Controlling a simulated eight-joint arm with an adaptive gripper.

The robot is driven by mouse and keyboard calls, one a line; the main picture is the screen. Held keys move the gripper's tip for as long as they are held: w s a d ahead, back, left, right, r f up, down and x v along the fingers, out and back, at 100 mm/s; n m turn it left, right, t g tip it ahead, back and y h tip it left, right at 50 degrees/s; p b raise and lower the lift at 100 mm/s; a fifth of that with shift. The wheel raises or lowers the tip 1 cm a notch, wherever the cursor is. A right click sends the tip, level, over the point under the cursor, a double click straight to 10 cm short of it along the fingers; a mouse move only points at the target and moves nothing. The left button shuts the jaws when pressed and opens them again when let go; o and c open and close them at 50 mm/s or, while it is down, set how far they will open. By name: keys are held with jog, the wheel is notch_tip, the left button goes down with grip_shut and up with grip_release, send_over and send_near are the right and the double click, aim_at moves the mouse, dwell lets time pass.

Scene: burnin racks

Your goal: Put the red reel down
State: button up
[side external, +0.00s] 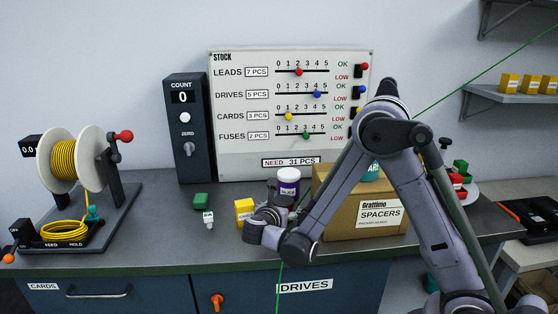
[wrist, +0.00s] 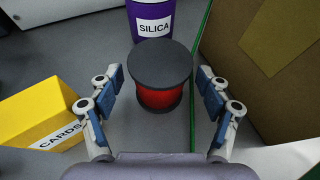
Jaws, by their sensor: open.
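The red reel (wrist: 160,97) has dark round end plates and stands upright in the wrist view, between the two fingers. My gripper (wrist: 159,85) is open, with one finger on each side of the reel and a visible gap at both sides. In the side external view my gripper (side external: 262,226) is low over the front of the grey bench (side external: 150,235). The reel is not distinguishable there, and my gripper and arm cover that area.
A purple SILICA tub (wrist: 152,18) stands just beyond the reel. A yellow CARDS box (wrist: 38,112) is to the left, and a cardboard SPACERS box (wrist: 270,75) is close on the right. A wire spool stand (side external: 75,165) is far left.

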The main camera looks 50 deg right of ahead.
jog(key=shift+x, duration=0.8)
jog(key=shift+c, duration=0.4)
grip_shut()
jog(key=shift+r, duration=0.1)
